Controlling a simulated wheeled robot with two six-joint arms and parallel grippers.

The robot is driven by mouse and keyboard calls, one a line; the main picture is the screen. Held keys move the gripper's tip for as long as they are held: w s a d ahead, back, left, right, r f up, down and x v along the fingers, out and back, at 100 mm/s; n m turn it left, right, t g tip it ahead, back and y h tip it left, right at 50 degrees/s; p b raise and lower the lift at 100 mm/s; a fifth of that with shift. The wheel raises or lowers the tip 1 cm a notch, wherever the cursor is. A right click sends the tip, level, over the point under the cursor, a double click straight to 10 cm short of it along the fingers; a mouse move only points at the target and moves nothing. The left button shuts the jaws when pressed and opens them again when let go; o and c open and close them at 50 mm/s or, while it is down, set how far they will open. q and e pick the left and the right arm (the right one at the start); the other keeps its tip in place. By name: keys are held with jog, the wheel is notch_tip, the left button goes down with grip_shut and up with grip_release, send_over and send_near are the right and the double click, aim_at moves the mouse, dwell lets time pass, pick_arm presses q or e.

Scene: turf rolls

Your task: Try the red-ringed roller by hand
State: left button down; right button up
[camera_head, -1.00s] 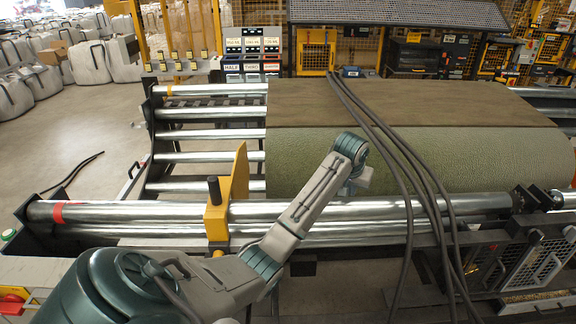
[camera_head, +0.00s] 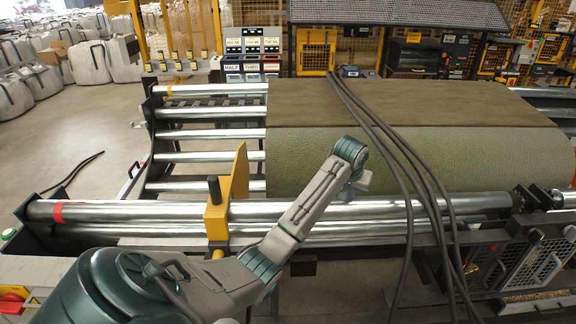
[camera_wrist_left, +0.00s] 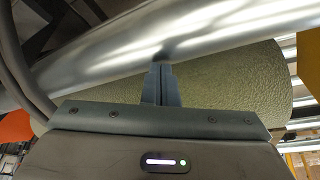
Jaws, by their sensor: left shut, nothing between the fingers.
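The roller with a red ring (camera_head: 130,211) is a long shiny metal bar across the front of the frame; its red band (camera_head: 58,212) is near the left end. My left arm reaches over this roller, and its wrist end is above the bar, in front of the turf roll (camera_head: 450,160). In the left wrist view my left gripper (camera_wrist_left: 161,72) is shut and empty. Its fingertips are at the surface of a shiny roller (camera_wrist_left: 215,32); I cannot tell whether they touch. No ring shows in that view. My right gripper is not in view.
A yellow bracket with a black knob (camera_head: 216,215) stands at the front roller, left of my wrist. Dark cables (camera_head: 405,165) hang over the turf and roller just right of it. More rollers (camera_head: 210,157) lie bare behind, at left.

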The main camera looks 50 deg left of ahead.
aim_at(352, 206)
pick_arm(q)
jog(key=shift+s+d+f, duration=0.15)
jog(key=shift+s+d+f+p, duration=0.2)
jog(key=shift+s+d+p, duration=0.15)
jog(key=shift+s+d+f, duration=0.2)
jog(key=shift+s+d, duration=0.5)
jog(key=shift+d, duration=0.05)
jog(key=shift+w+a+r, duration=0.1)
jog(key=shift+w+r, duration=0.05)
jog(key=shift+r, duration=0.35)
jog(key=shift+w+a+r, duration=0.1)
jog(key=shift+w+r, duration=0.05)
jog(key=shift+r, duration=0.35)
jog(key=shift+s+r, duration=0.1)
jog(key=shift+r, duration=1.15)
jog(key=shift+d+f, duration=0.1)
